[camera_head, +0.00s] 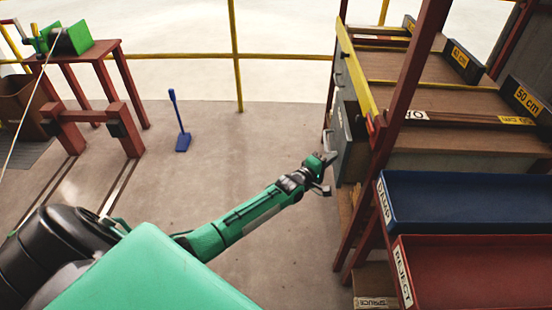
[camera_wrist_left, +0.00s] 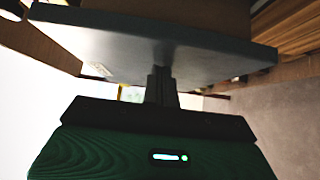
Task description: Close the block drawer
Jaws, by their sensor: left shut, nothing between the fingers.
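My left gripper (camera_head: 327,172) is shut and empty, just left of the panel. Its fingers (camera_wrist_left: 161,88) point at the panel's lower edge in the wrist view. I cannot tell whether they touch it. How far the drawer stands out is unclear. My right gripper is out of view.
A blue tray (camera_head: 460,205) and a red tray labelled REJECT (camera_head: 470,270) stand right of the gripper, beyond a red post (camera_head: 402,95). Wooden shelves (camera_head: 455,100) lie above. The floor (camera_head: 240,150) left of the gripper is clear, apart from a blue long-handled tool (camera_head: 182,140).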

